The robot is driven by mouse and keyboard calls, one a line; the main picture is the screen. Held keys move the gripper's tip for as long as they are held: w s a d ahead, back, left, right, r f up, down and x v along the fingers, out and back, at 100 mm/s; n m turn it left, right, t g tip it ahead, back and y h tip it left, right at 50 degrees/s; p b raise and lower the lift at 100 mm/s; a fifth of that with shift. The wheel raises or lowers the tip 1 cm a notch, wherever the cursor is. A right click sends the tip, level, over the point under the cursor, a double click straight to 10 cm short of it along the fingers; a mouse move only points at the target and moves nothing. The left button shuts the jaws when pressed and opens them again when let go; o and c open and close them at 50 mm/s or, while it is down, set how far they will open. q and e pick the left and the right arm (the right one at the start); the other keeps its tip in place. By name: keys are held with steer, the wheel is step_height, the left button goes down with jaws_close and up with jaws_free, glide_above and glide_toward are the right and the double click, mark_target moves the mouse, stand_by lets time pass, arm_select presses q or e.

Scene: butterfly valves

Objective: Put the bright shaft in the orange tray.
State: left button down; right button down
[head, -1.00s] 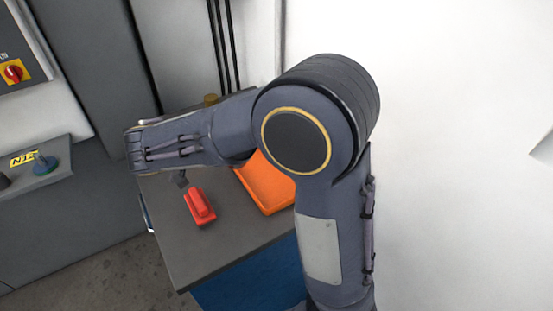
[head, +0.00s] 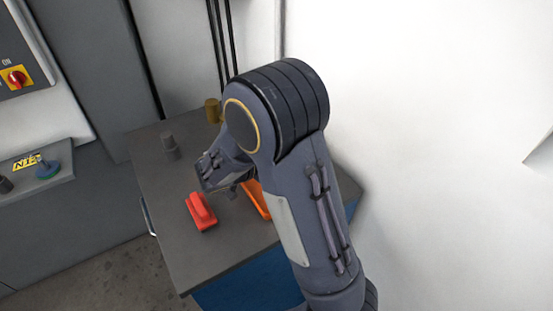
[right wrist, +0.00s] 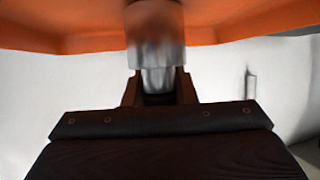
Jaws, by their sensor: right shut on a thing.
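The bright shaft (right wrist: 155,45) is a shiny metal cylinder with a wider part and a narrower end. In the right wrist view my right gripper (right wrist: 158,88) is shut on the narrower end. The orange tray (right wrist: 60,35) spans the top of that view, behind the shaft; whether they touch I cannot tell. In the head view the orange tray (head: 258,202) is mostly hidden behind my right arm. My right gripper (head: 233,191) shows small and dark beside the tray's left edge, and the shaft cannot be made out there. My left gripper is not in view.
On the grey bench top (head: 190,255) a red block-like object (head: 201,212) lies left of the tray. A dark grey cylinder (head: 170,147) and a brass cylinder (head: 212,110) stand farther back. A white wall (head: 440,150) is to the right. The bench's front left is clear.

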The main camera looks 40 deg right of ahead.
steer(key=shift+f, duration=0.15)
steer(key=c, duration=1.2)
jaws_free()
steer(key=shift+a, duration=0.1)
steer(key=b+v, duration=0.1)
steer(key=v, duration=1.1)
steer(key=shift+b, duration=0.3)
